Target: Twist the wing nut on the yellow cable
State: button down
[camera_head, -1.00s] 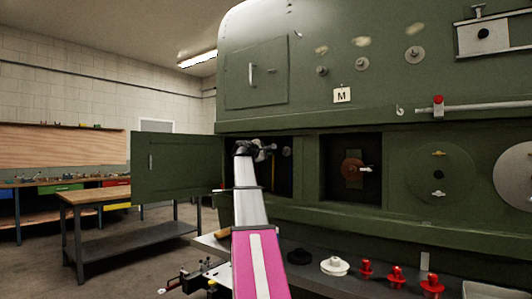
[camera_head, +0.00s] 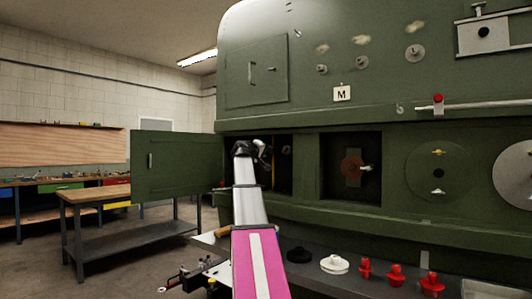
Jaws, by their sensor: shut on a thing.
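My gripper (camera_head: 263,153) is inside the left open compartment of the green fuselage panel. It is shut on a small part there, most likely the wing nut, which the jaws and wrist hide. A thin yellow cable (camera_head: 275,172) runs upright in the dark compartment, just right of my wrist. A small orange-yellow piece (camera_head: 285,150) shows further right in the same opening. How far the nut is turned cannot be seen.
The green door (camera_head: 178,165) stands swung open to the left. Below is a ledge with a black knob (camera_head: 299,256), a white knob (camera_head: 334,264) and several red ones. A workbench (camera_head: 125,196) stands at left.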

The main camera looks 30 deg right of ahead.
jog(key=m, duration=1.1)
jog(key=shift+w+a+f, duration=0.15)
jog(key=shift+w+f, duration=0.1)
jog(key=shift+f, duration=0.05)
jog(key=shift+m, duration=0.3)
jog(key=c, duration=1.3)
grip_release()
jog(key=v, duration=1)
jog(key=shift+s+a, duration=0.15)
jog(key=shift+a, duration=0.25)
